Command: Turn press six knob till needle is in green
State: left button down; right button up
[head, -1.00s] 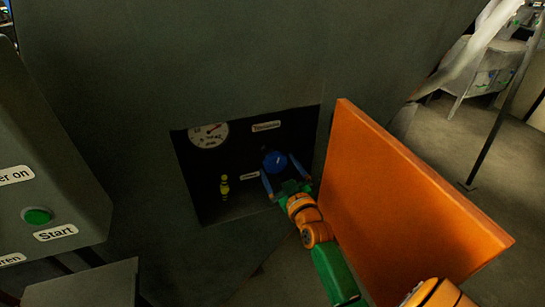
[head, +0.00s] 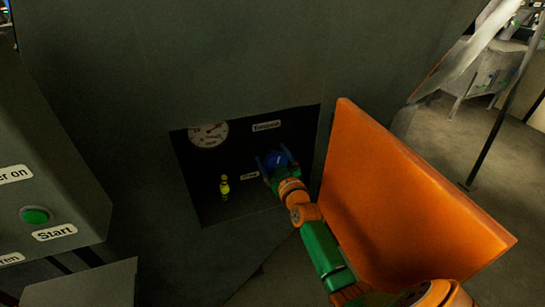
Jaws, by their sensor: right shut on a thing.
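The blue knob (head: 280,155) sits inside a dark recess in the grey-green machine body, below a small white label. My right gripper (head: 276,162) reaches into the recess and is shut on the knob, with its blue fingers on either side of it. The green and orange wrist hides the knob's lower part. The round white gauge (head: 208,134) is at the recess's upper left. Its needle is too small to read clearly, and I cannot tell a green zone. My left gripper is not in view.
An orange door (head: 400,205) stands open right of the recess, close beside my right arm. A yellow fitting (head: 225,187) is at the recess's lower left. A grey control box with a green Start button (head: 35,215) stands at the left. Open floor shows at right.

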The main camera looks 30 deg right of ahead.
aim_at(278, 164)
jog(key=m, duration=0.8)
jog(key=shift+d+m+p, duration=0.1)
jog(key=shift+m+p, duration=0.2)
jog(key=shift+m, duration=0.3)
dwell(0.4)
jog(key=o, duration=1.1)
jog(key=shift+o, duration=0.2)
jog(key=v, duration=0.7)
jog(key=shift+s, duration=0.2)
jog(key=shift+w, duration=0.1)
jog(key=shift+f, duration=0.1)
